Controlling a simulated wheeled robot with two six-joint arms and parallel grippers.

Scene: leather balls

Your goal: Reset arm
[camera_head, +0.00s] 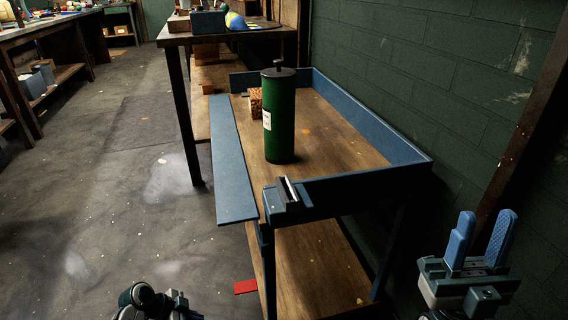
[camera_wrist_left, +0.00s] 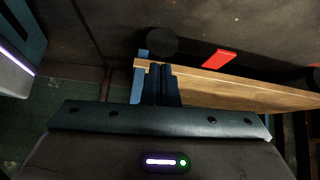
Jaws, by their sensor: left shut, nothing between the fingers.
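My right gripper (camera_head: 487,218) is at the lower right of the head view. Its two blue fingers point up with a clear gap between them, and nothing is in the gap. My left arm shows only as dark joint parts at the bottom of the head view, and its fingers cannot be made out there. In the left wrist view my left gripper (camera_wrist_left: 162,70) has its dark fingers together, with nothing held. A wooden board edge (camera_wrist_left: 235,91) shows beside and beyond the fingers.
A blue-rimmed workbench (camera_head: 235,165) stands in the middle with a green canister (camera_head: 281,125) upright on it. A vise-like block (camera_head: 288,197) is at its near corner. A red flat piece (camera_head: 245,287) is low by the bench. Open floor (camera_head: 110,210) lies left; a brick wall (camera_head: 440,70) right.

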